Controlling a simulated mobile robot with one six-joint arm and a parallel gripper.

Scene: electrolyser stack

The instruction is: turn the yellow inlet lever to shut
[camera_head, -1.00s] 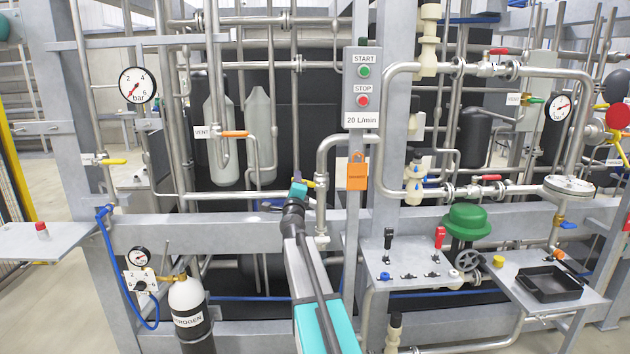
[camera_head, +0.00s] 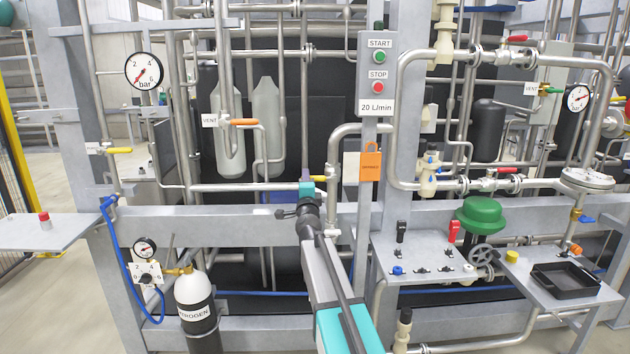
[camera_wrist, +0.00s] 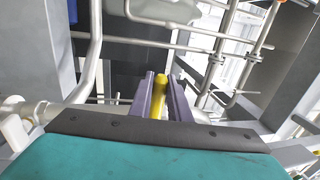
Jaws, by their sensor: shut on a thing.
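The yellow inlet lever (camera_head: 319,178) sits on the pipework left of the orange padlock tag, by the horizontal steel pipe. In the wrist view the yellow lever (camera_wrist: 160,88) stands between the two dark fingers, pointing away from my gripper. My gripper (camera_wrist: 160,100) is shut on it. In the head view my gripper (camera_head: 307,186) is at the end of my arm, at the pipe, and hides much of the lever and its valve. The lever's exact angle to its pipe is hard to tell.
The orange padlock tag (camera_head: 371,164) and START/STOP box (camera_head: 378,75) are right of my gripper. A vertical pipe (camera_head: 333,185) stands close on its right. Another yellow lever (camera_head: 118,150) is far left. A grey beam (camera_head: 220,230) runs below.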

